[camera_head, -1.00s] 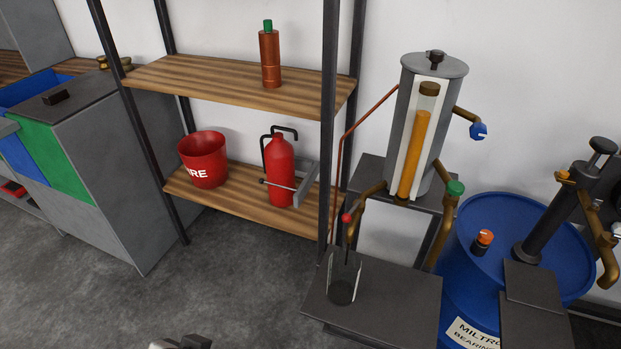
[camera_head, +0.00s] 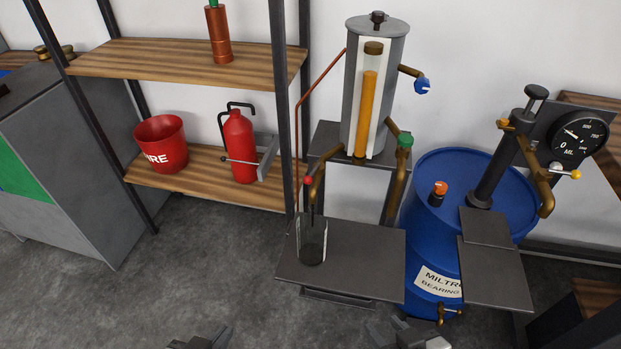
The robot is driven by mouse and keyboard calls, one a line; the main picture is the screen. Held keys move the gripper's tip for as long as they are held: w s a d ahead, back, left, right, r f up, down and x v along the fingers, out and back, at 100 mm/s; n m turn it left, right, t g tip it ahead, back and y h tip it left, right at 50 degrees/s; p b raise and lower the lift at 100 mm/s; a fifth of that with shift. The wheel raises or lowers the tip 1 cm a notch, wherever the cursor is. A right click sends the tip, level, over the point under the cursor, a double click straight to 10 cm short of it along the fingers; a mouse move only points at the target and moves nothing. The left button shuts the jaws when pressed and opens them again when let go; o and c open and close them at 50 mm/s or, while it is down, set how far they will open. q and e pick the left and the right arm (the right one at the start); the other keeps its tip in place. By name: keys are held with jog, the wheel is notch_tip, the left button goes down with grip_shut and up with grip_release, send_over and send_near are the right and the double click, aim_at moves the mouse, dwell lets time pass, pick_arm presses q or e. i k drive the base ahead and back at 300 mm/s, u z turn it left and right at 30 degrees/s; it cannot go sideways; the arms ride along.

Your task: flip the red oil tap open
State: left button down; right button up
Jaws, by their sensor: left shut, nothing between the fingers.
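The red oil tap (camera_head: 308,181) is a small red knob on the brass pipe on the left of a grey oil cylinder (camera_head: 352,95) with an amber sight glass. A clear glass beaker with a dark base (camera_head: 313,249) stands beneath that pipe on a dark platform (camera_head: 366,259). My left gripper (camera_head: 203,340) is at the bottom edge, partly cut off, shut and empty. My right gripper (camera_head: 408,337) also shows at the bottom edge, too cut off to tell its jaws. Both are well below and apart from the tap.
A green tap (camera_head: 404,140) and a blue tap (camera_head: 422,86) are on the cylinder's right. A blue drum (camera_head: 428,215) with a pump and dial (camera_head: 579,139) stands further right. A shelf (camera_head: 200,175) with a red bucket and extinguisher is left. The front floor is clear.

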aim_at(308, 180)
jog(key=k, duration=1.05)
jog(key=u, duration=0.65)
jog(key=i, duration=1.3)
jog(key=z, duration=0.6)
